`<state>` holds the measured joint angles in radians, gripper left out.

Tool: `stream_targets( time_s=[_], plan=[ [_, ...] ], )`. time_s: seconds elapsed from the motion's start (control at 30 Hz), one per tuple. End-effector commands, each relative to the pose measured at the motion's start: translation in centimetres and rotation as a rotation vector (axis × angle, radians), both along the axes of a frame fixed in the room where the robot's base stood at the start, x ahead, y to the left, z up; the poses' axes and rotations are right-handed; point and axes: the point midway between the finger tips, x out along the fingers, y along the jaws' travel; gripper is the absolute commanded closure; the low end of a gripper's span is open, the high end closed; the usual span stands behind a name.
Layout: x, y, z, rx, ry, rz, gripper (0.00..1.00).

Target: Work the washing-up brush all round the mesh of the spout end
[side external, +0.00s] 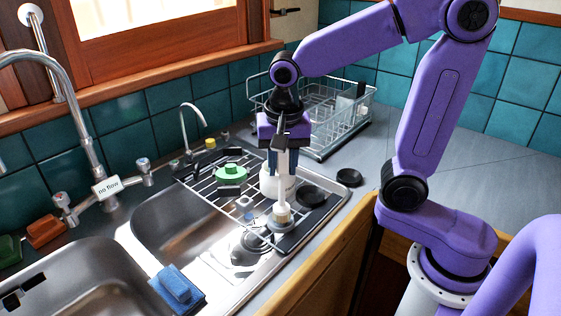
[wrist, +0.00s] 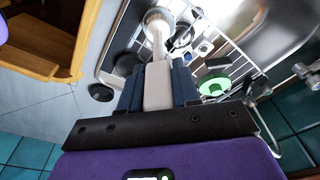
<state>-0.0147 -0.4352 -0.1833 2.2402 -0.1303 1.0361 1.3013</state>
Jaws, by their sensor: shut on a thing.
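My gripper (side external: 283,160) points down over the wire rack across the sink and is shut on the pale handle of the washing-up brush (side external: 283,192). In the wrist view the handle (wrist: 158,50) runs out from between the blue fingers (wrist: 157,72) to a round, pale brush head (wrist: 158,18). The brush hangs about upright, head down. Its bristles are at a small round grey piece (side external: 280,227) on the rack, which may be the spout end. Its mesh is hidden, and I cannot tell whether the bristles touch it.
The rack (side external: 213,196) also bears a green round thing (side external: 230,173), a white container (side external: 268,183) and dark discs (side external: 311,196). A tap with a "no flow" tag (side external: 106,188) stands left. A dish drainer (side external: 340,130) stands behind. A blue sponge (side external: 177,288) lies in front.

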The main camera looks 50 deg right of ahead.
Motion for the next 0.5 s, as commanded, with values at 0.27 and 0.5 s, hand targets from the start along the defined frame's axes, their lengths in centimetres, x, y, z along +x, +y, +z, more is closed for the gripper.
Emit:
stream_targets(
  time_s=[0.27, 0.5],
  plan=[
    [-0.02, -0.03, -0.07, -0.001, 0.002, 0.000, 1.00],
    [-0.03, -0.47, -0.08, -0.001, 0.003, -0.001, 1.00]
  ],
)
